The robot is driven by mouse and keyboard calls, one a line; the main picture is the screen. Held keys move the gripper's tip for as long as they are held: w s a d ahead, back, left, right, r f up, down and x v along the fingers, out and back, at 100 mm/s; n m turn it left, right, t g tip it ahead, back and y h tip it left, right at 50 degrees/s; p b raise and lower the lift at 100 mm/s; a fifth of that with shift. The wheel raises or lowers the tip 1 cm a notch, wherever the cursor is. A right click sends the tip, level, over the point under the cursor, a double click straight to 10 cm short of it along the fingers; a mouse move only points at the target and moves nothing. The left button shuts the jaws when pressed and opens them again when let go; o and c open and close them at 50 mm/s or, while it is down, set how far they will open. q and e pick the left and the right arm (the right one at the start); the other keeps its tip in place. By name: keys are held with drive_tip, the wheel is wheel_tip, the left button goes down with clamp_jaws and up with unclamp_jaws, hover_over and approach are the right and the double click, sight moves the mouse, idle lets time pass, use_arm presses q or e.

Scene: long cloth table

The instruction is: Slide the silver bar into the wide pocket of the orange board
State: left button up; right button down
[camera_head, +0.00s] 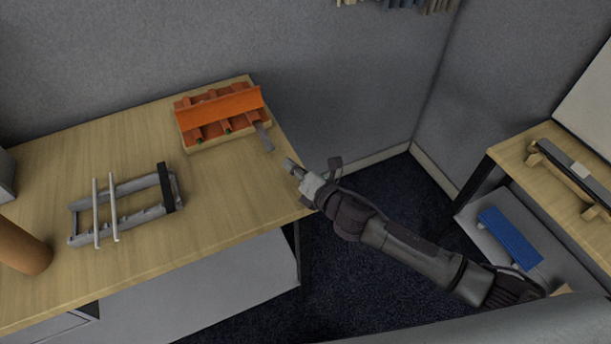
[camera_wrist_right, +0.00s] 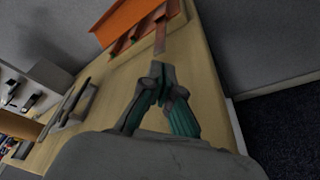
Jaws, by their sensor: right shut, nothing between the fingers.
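The orange board (camera_head: 220,105) sits at the back right of the wooden table, with several pockets and a raised orange panel. It also shows at the top of the right wrist view (camera_wrist_right: 122,17). The silver bar (camera_head: 264,137) lies at the board's right front end and points out toward my right gripper. In the right wrist view the bar (camera_wrist_right: 160,38) is just ahead of the fingertips; I cannot tell how far its far end is inside a pocket. My right gripper (camera_head: 289,163) is shut and empty, just off the bar's near end. My left gripper is out of view.
A grey rack (camera_head: 125,204) with two pale rods stands on the left of the table (camera_head: 225,195). A brown cylinder (camera_head: 22,248) is at the left edge. A second table (camera_head: 545,175) with a blue object (camera_head: 510,237) below is at right. The table's middle is clear.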

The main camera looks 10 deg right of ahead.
sight(279, 165)
drive_tip(key=shift+b+x, duration=1.2)
drive_tip(key=shift+x, duration=1.55)
drive_tip(key=shift+w+a+f, duration=0.1)
drive_tip(key=shift+a, duration=0.1)
